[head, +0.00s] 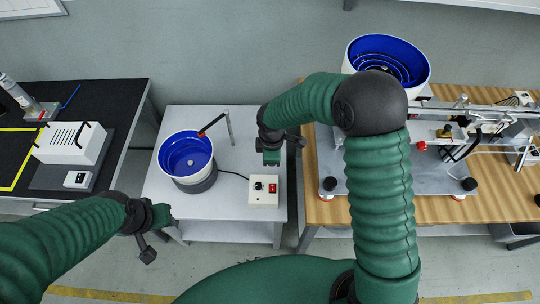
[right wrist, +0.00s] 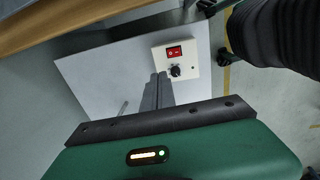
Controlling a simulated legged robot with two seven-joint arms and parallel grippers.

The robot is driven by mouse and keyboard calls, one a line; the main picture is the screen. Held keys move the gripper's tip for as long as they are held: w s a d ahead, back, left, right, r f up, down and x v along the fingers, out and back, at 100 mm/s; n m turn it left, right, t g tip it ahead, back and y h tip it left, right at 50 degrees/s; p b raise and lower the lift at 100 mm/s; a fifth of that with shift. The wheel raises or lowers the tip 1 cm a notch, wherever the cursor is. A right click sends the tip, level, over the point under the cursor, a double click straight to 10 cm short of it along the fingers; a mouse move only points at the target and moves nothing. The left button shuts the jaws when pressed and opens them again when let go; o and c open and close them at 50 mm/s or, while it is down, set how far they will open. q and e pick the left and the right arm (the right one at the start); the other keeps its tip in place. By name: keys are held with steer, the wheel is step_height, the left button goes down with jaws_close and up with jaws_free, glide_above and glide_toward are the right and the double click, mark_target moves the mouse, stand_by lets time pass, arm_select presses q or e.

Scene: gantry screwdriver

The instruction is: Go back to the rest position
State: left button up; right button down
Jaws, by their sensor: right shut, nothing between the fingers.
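My right gripper (head: 272,157) is over the small white table, near the white control box (head: 263,190). In the right wrist view its fingers (right wrist: 159,82) are together with nothing between them, and the control box (right wrist: 176,58) with its red switch and black knob lies beyond the fingertips. The gripper looks apart from the box. My left gripper (head: 148,250) is low at the left, in front of the white table's front left corner. I see nothing held in it, but its finger opening does not show clearly.
A blue-lined bowl feeder (head: 187,157) stands on the white table (head: 222,118), with a thin post beside it. A black bench (head: 110,95) with a white device (head: 72,143) is at left. A wooden bench (head: 316,208) with gantry machinery and another blue bowl (head: 390,58) is at right.

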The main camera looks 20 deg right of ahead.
steer(key=shift+d, duration=0.15)
steer(key=s+d+r+m, duration=0.3)
steer(key=s+r+m, duration=0.1)
steer(key=s+m, duration=0.3)
steer(key=s+d+r+m+t, duration=0.1)
steer(key=s+d+r+m, duration=0.2)
steer(key=s+r+m, duration=0.2)
steer(key=s+m+p, duration=0.1)
steer(key=s+m, duration=0.1)
steer(key=s, duration=0.1)
steer(key=shift+s+r+m, duration=0.15)
steer(key=shift+m, duration=0.25)
steer(key=shift+s+r, duration=0.1)
steer(key=shift+s, duration=0.05)
